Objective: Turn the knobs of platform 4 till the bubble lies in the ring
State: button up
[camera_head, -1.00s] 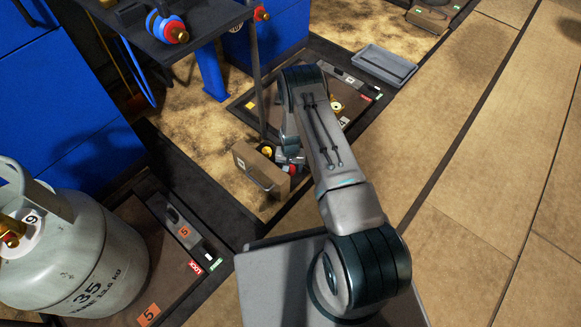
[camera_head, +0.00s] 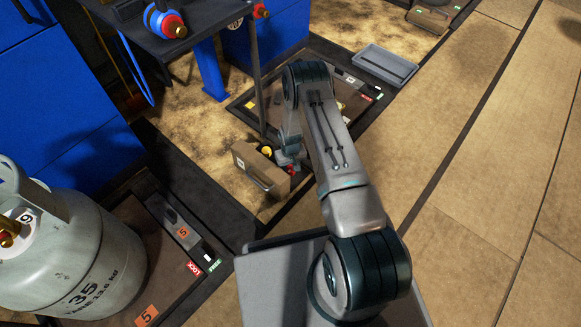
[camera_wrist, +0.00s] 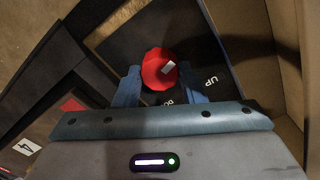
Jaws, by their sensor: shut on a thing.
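Platform 4 (camera_head: 352,84) is a dark plate in a floor frame, partly covered by my arm in the head view. White UP lettering is beside the knob on a dark surface. In the head view my gripper (camera_head: 288,162) is low at the platform's near corner, beside an open brown box. No bubble or ring can be made out.
The brown box (camera_head: 254,172) has walls close to my gripper. A grey tray (camera_head: 386,65) lies behind the platform. A grey gas cylinder (camera_head: 75,255) stands on platform 5 at left. A thin post (camera_head: 258,80) rises near the platform. Floor at right is clear.

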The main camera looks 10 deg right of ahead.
aim_at(291, 168)
jog(key=o, duration=1)
jog(key=shift+r, duration=0.1)
notch_tip(291, 168, up, 14)
jog(key=p, duration=0.6)
